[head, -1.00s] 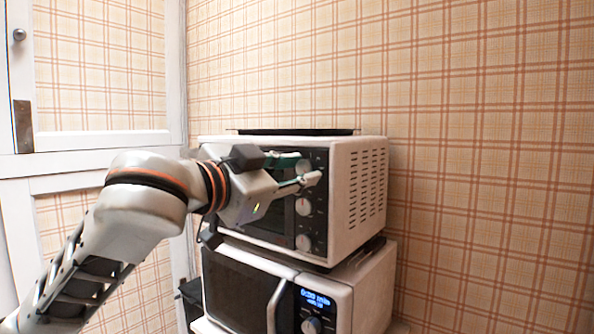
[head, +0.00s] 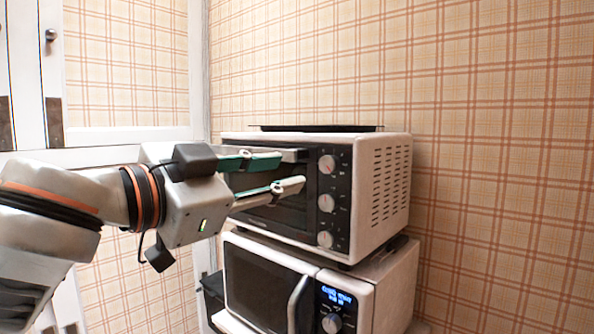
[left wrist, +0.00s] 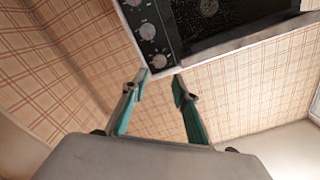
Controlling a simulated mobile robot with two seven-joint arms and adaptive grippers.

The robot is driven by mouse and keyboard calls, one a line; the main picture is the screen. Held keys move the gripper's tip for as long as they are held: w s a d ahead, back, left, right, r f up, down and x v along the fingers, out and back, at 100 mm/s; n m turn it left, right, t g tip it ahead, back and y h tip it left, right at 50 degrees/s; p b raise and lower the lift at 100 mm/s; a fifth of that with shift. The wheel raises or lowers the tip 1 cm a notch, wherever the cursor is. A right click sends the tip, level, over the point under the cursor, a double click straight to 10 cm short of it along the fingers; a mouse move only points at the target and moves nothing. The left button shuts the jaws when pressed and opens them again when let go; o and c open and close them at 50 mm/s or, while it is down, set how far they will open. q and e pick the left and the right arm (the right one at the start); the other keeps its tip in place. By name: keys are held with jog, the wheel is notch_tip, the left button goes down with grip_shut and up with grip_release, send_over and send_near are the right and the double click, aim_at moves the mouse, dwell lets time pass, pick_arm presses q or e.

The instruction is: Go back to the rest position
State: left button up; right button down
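My left gripper (head: 278,174) is in front of the toaster oven (head: 380,190) in the head view. Its two green-and-grey fingers are spread apart with nothing between them. In the left wrist view the gripper (left wrist: 158,92) is also open and empty, with the oven's knob panel (left wrist: 150,32) and dark front beyond the fingertips. From these views I cannot tell the exact gap between the fingers and the oven. My right gripper is not in view.
The toaster oven stands on a white microwave (head: 362,300) with a lit blue display. A dark flat tray (head: 316,128) lies on top of the oven.

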pick_arm(q)
jog(key=shift+s+a, duration=0.4)
jog(key=shift+s, duration=0.2)
